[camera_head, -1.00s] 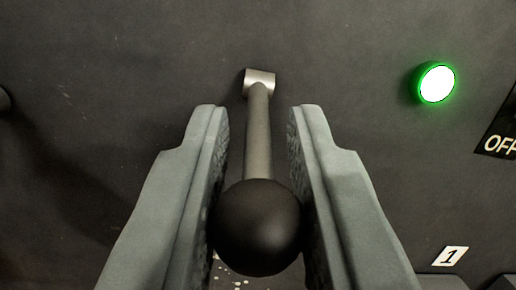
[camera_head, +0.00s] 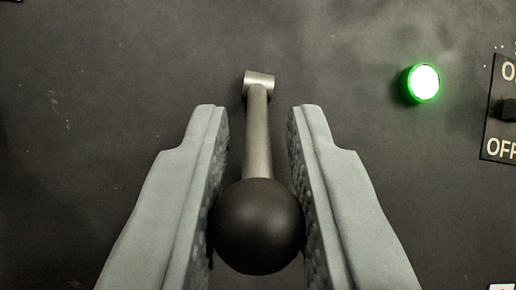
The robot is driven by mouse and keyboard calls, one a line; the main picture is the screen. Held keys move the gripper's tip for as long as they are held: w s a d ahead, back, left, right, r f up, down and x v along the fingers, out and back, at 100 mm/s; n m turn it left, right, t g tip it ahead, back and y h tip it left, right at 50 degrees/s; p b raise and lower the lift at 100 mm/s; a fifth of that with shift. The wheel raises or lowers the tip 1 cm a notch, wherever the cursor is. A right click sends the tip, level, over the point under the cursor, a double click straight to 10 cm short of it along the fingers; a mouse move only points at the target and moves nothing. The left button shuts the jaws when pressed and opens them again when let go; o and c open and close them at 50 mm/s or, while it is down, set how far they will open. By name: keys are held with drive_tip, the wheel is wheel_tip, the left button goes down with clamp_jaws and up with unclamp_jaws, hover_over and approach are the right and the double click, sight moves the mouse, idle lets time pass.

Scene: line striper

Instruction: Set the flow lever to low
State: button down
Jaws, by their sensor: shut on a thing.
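The flow lever (camera_head: 258,135) shows in the middle of the head camera view. It is a metal rod with a black ball knob (camera_head: 258,226) at its near end and a metal pivot (camera_head: 259,82) on the dark panel. My gripper (camera_head: 259,112) has one grey finger on each side of the lever. The fingers are shut on the black knob, which sits between their inner pads. The fingertips reach along the rod, with gaps on both sides of it. No low or high marking for the lever is in view.
A lit green round light (camera_head: 423,84) is on the panel (camera_head: 110,110) to the upper right. A switch plate (camera_head: 490,145) with a black switch and "OFF" lettering is at the right edge. The panel left of the lever is bare.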

sight(261, 157)
drive_tip(key=shift+f, duration=0.15)
drive_tip(key=c, duration=1.3)
unclamp_jaws()
wheel_tip(261, 157, up, 10)
drive_tip(key=shift+w+r, duration=0.1)
